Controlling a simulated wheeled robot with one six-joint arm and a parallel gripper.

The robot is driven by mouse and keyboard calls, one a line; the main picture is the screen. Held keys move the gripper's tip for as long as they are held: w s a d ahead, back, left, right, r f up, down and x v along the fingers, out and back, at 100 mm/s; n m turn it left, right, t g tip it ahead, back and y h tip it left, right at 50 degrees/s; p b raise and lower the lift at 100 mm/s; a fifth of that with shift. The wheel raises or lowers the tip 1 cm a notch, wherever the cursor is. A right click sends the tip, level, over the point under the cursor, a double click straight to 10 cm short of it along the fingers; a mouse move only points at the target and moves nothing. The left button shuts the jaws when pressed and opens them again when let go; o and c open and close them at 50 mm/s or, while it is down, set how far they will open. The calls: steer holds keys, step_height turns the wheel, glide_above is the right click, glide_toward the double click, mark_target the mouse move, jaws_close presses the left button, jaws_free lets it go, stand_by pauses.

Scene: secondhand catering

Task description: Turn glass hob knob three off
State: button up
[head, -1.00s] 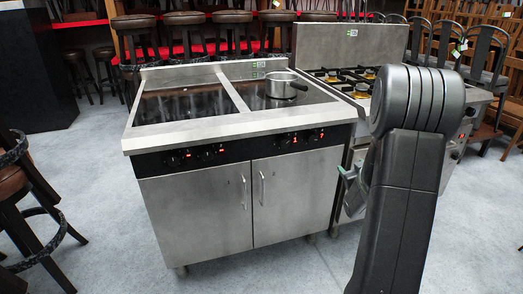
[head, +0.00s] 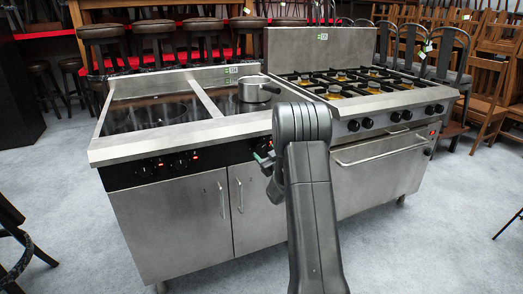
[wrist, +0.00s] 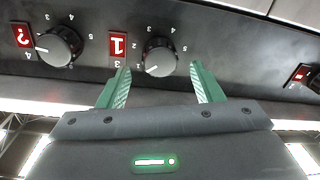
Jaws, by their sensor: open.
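The glass hob (head: 160,113) is a steel unit with two dark glass panels and a black knob strip (head: 125,178) along its front. In the wrist view, which is upside down, a round black knob (wrist: 160,57) sits beside a red display reading 1. By the order along the strip it looks like the third knob. Its white pointer is at the lower left, near the mark 1. My gripper (wrist: 160,70) is open, its green fingers on either side of this knob with the tips close to it. Contact cannot be told. In the head view my arm hides this knob.
Another knob (wrist: 58,45) with its own red display is close on the left in the wrist view. A saucepan (head: 258,89) stands on the right glass panel. A gas range (head: 380,150) adjoins on the right. Open floor (head: 440,235) lies in front.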

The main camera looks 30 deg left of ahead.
mark_target(261, 149)
steer(key=shift+x, duration=1.75)
steer(key=c, duration=1)
steer(key=shift+f, duration=0.1)
steer(key=shift+b, duration=0.45)
